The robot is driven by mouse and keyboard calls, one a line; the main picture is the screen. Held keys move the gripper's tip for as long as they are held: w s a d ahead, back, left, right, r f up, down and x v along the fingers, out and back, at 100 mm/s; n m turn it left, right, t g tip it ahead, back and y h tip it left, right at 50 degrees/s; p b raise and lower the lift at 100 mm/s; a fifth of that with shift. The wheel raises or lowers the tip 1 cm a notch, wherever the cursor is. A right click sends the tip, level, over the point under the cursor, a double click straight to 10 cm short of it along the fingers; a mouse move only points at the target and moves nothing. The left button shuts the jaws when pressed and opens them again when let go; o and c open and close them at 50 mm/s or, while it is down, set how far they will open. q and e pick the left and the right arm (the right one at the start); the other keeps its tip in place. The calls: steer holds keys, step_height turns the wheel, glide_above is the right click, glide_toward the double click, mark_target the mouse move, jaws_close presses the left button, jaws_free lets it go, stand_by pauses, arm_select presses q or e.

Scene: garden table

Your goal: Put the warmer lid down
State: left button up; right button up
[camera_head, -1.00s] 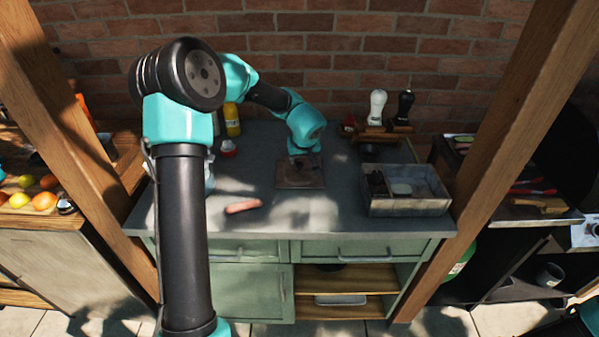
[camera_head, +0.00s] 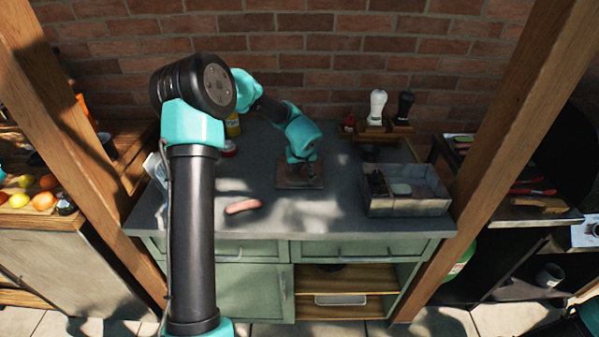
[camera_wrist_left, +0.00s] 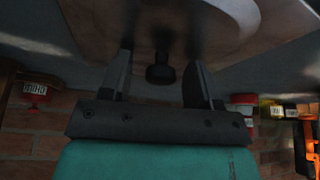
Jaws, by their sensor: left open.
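The warmer lid (camera_head: 289,184) looks like a flat brownish plate and rests on the grey worktop, near the middle. In the left wrist view its shiny surface (camera_wrist_left: 110,22) fills the top, and a dark round knob (camera_wrist_left: 160,73) stands between the two fingers. My left gripper (camera_head: 302,170) is over the lid and hides part of it in the head view. In the left wrist view the gripper (camera_wrist_left: 160,84) is open, its fingers on either side of the knob with gaps. My right gripper is out of view.
A pink sausage (camera_head: 243,206) lies on the worktop (camera_head: 300,218) at front left. A grey divided crate (camera_head: 408,207) stands at right. White and black shakers (camera_head: 377,106) stand behind it on a wooden stand. Bottles and a red-capped container (camera_head: 228,148) are behind my left arm.

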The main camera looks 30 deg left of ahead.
arm_select(q)
steer(key=shift+c, duration=0.2)
jaws_close()
stand_by(0.6)
